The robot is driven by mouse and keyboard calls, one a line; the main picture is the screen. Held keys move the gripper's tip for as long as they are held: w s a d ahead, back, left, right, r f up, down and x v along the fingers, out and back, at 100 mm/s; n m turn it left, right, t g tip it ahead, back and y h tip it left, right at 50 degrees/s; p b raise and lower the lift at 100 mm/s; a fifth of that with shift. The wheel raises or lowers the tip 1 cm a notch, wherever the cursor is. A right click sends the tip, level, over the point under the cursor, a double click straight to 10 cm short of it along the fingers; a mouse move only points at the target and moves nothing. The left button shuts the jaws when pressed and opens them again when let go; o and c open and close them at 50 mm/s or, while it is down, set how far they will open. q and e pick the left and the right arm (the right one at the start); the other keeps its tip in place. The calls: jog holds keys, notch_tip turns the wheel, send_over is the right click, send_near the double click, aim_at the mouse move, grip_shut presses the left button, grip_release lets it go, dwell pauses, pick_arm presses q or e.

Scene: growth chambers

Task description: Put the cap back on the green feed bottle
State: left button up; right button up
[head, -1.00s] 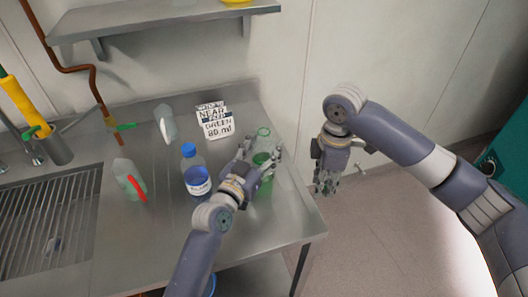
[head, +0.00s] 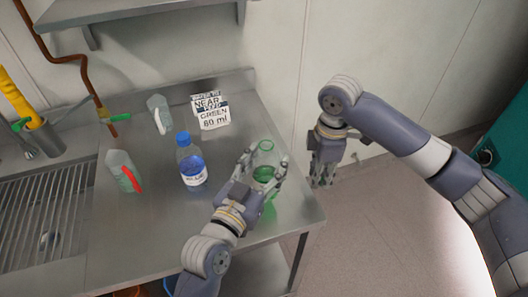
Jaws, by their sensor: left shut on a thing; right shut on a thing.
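The green feed bottle (head: 264,150), clear with green liquid low inside, stands upright near the right end of the steel bench. Its mouth is open, with no cap on it. My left gripper (head: 266,176) is shut around the bottle's body, and its fingers hide part of it. My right gripper (head: 324,180) is right of the bench edge, over the floor and apart from the bottle. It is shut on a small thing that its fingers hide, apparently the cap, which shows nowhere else.
A blue-capped bottle (head: 191,162) stands left of the green bottle. Two jugs, one with a red handle (head: 124,172) and one with a white handle (head: 158,114), stand further left. A sign (head: 210,111) stands behind. A sink (head: 45,215) is at left, a shelf (head: 140,10) above.

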pick_arm(q)
jog(key=shift+s+d+r+b, duration=0.15)
jog(key=shift+s, duration=1.1)
jog(key=shift+s+d+r+b, duration=0.1)
jog(key=shift+s+d+b, duration=0.05)
jog(key=shift+s, duration=1.1)
pick_arm(e)
jog(key=shift+f, duration=0.4)
pick_arm(q)
jog(key=o, duration=0.7)
jog(key=c, duration=1)
